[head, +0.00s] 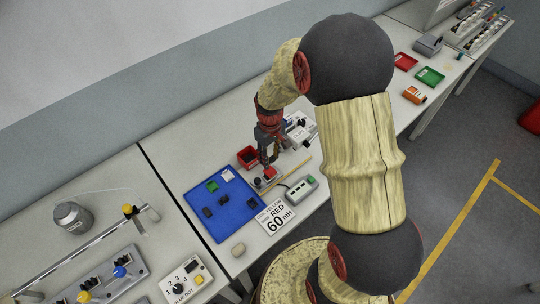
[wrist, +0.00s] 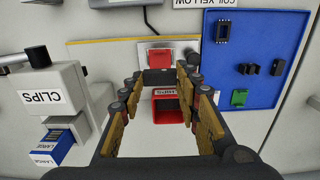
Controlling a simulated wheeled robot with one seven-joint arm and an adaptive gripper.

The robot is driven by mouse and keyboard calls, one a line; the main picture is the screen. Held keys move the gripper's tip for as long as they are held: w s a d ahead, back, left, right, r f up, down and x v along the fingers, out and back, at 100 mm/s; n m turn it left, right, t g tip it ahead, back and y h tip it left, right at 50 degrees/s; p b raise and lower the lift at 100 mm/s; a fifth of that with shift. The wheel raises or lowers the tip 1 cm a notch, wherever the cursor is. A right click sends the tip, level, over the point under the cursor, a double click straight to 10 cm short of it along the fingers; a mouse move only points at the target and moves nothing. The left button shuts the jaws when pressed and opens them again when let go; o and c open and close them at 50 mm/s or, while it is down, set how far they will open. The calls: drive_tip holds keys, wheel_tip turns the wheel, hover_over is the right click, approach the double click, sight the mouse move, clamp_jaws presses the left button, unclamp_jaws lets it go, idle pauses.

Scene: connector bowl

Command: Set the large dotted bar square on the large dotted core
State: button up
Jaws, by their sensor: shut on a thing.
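In the wrist view a dark bar (wrist: 160,77) spans the space between the two fingertips of my gripper (wrist: 160,84), which is shut on it; I take it for the large dotted bar, though no dots can be made out. Just beyond it a red block (wrist: 160,58) sits on a pale grey plate (wrist: 186,45), seemingly the coil and core station; the core itself is hidden or too small to tell. I cannot tell whether the bar touches it. In the head view my gripper (head: 267,160) points down over this station, and the arm hides part of it.
A blue mat (head: 239,211) holds a green piece (head: 212,186) and several dark pieces. A red bin (wrist: 170,116) stands close beside the station. A clips box (wrist: 46,92), a meter (head: 301,189) and a 60 mH sign (head: 276,217) stand around it.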

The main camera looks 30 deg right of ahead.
sight(270, 171)
drive_tip(key=shift+f+b, duration=1.8)
drive_tip(key=shift+f, duration=1.45)
drive_tip(key=o, duration=1.2)
drive_tip(key=shift+o, duration=0.2)
drive_tip(key=shift+r, duration=0.1)
wheel_tip(270, 171, up, 12)
drive_tip(key=shift+f, duration=0.1)
